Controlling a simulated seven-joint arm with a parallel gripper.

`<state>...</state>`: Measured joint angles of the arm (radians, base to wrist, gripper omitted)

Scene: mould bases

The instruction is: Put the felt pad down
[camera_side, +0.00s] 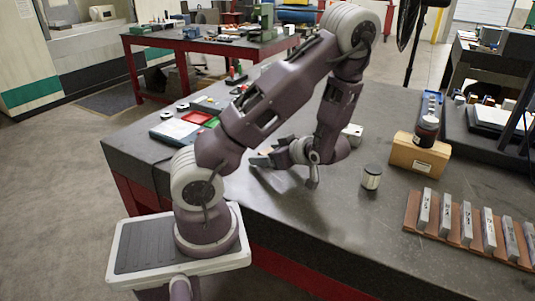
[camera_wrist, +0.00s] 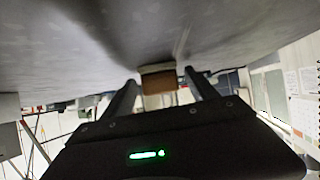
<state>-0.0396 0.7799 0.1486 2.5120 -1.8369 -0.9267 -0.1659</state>
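In the wrist view a small block-like piece (camera_wrist: 159,82), pale on one edge and tan-brown on its face, sits between the tips of my gripper (camera_wrist: 160,79). It appears to be the felt pad, though its material cannot be made out. It seems to touch or nearly touch the dark table surface. The fingers stand apart, with narrow gaps seeming to show on both sides of the piece. In the side view my gripper (camera_side: 267,155) is low over the middle of the dark table (camera_side: 300,220), pointing left. A tan bit shows between its fingers there, mostly hidden.
Red and green trays (camera_side: 180,129) lie left. The front middle is clear.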

